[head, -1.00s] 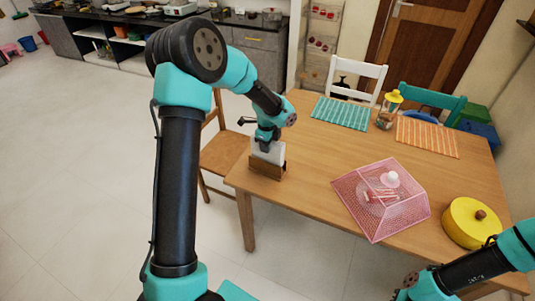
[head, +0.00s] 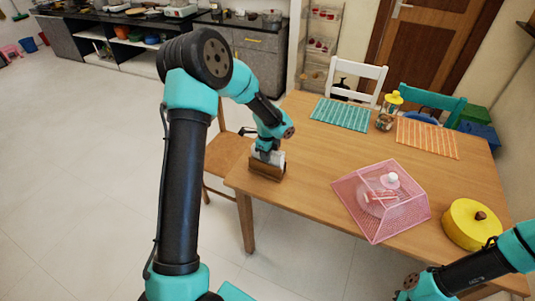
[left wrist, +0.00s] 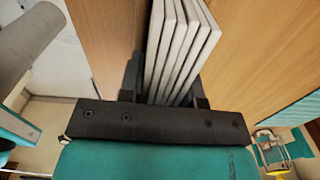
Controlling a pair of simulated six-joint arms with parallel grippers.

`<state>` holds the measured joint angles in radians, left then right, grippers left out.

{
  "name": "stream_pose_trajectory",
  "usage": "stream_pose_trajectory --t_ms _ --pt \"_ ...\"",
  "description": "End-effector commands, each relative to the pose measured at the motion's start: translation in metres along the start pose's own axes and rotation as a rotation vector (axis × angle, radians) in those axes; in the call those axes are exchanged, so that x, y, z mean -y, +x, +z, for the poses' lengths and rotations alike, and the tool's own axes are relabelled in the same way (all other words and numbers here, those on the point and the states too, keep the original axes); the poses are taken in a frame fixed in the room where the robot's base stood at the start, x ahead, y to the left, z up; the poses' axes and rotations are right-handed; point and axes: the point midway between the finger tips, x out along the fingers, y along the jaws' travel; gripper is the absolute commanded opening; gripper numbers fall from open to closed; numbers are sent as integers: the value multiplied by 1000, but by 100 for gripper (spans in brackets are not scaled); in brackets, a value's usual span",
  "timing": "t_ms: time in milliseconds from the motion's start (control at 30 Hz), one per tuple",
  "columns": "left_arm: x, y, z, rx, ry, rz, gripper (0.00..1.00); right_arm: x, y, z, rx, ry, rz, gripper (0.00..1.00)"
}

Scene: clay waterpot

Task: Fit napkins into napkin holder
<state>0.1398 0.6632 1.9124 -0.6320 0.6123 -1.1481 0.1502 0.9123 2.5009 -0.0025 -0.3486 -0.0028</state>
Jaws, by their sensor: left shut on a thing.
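The wooden napkin holder (head: 267,170) stands at the near left corner of the table. A stack of white napkins (head: 278,157) sits low in it, with only its upper part showing above the front wall. My left gripper (head: 266,153) comes down over the holder, shut on the napkins. In the left wrist view, several napkins (left wrist: 181,45) stand side by side between the dark fingers; their lower ends are out of view. My right gripper (head: 405,293) is at the bottom right, beside the table; its fingers are not clear.
On the table (head: 310,150) are a pink mesh food cover (head: 355,205), a yellow pot (head: 470,224), a jar with a yellow lid (head: 388,112), a teal mat (head: 340,113) and an orange mat (head: 427,138). Chairs stand around it. The tabletop between holder and food cover is clear.

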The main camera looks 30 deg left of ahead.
Motion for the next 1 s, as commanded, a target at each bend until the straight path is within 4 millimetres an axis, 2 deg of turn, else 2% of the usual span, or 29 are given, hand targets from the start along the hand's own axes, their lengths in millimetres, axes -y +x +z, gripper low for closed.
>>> stream_pose_trajectory --t_ms 100,133,400,767,1000 --pt "0 3 0 0 0 0 7 0 0 0 0 0 0 0" --pt "0 3 0 0 0 0 33 0 0 0 0 0 0 0" --pt "0 2 0 0 0 0 57 0 0 0 0 0 0 0" --pt "0 -3 0 0 0 -2 57 0 0 0 0 0 0 0" --pt "1 -33 0 0 0 -6 57 0 0 0 0 0 0 0"
